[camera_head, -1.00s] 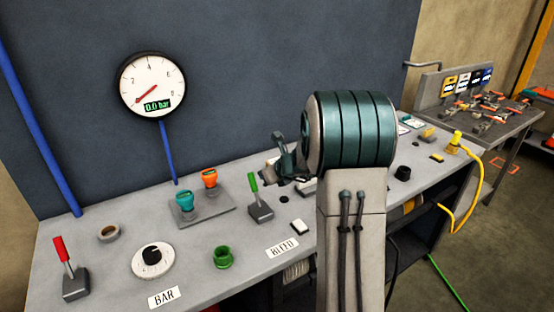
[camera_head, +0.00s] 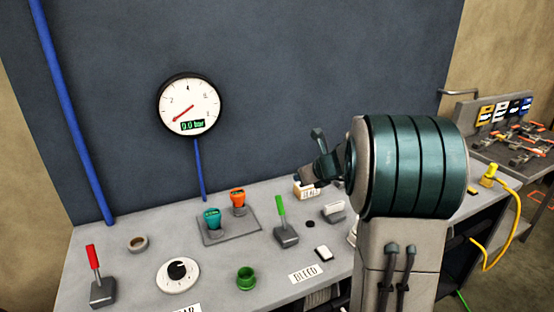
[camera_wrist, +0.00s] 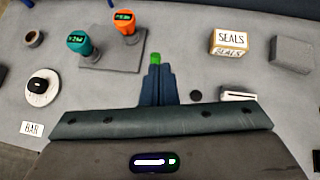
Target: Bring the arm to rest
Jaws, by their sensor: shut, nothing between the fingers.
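My gripper (camera_wrist: 157,85) shows in the wrist view with its fingers together and nothing between them, above the bench. A green lever tip (camera_wrist: 155,57) shows just past the fingertips; the rest of that lever is hidden behind them. In the head view my arm stands at the right with the gripper (camera_head: 318,140) raised over the back of the bench, apart from the green-handled lever (camera_head: 283,222). The fingertips are small and dark there.
The grey bench holds a red lever (camera_head: 99,277), a knob dial (camera_head: 178,275), a green cup (camera_head: 246,277), teal (camera_head: 212,218) and orange (camera_head: 238,200) tools on a plate, and a SEALS box (camera_wrist: 229,41). A gauge (camera_head: 190,104) reads 0.0 bar. A yellow hose (camera_head: 510,184) hangs at right.

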